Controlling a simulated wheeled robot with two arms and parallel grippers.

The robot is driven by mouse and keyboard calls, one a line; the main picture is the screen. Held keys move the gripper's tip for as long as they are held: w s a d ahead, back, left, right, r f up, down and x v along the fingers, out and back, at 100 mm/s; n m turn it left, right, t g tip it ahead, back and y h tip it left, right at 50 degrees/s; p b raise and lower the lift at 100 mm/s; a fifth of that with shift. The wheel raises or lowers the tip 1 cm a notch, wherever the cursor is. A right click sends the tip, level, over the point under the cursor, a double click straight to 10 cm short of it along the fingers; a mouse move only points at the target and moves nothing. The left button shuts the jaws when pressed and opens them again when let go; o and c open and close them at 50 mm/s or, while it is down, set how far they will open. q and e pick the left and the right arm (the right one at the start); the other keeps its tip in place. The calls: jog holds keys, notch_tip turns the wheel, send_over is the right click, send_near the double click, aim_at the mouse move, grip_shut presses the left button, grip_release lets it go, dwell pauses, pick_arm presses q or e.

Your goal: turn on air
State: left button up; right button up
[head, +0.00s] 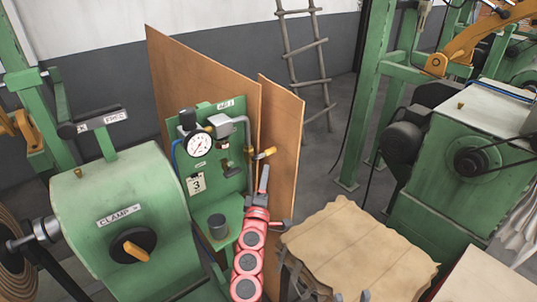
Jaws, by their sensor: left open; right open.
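A green panel (211,105) stands left of the middle, with a round pressure gauge (200,145) and grey pipe fittings. A lever with a yellow end (265,153) sticks out at the panel's right side; it looks like the air valve handle. My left gripper (277,194), at the end of the red arm, is open and empty. One finger points up just below the yellow lever and the other points right. I cannot tell whether it touches the lever. My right gripper (352,296) shows only as grey tips at the bottom edge; it appears open.
A green machine (110,210) with a clamp knob (133,246) stands at left. Brown boards (283,140) stand behind and beside the panel. A stack of tan sheets (360,245) lies right of my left arm. Another green machine (460,170) stands at right. Floor shows near the ladder (305,60).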

aim_at(265, 154)
pick_arm(q)
jog(key=b+x, duration=0.2)
jog(key=x, duration=0.8)
jog(key=shift+w+a, duration=0.1)
grip_shut()
dwell(1.3)
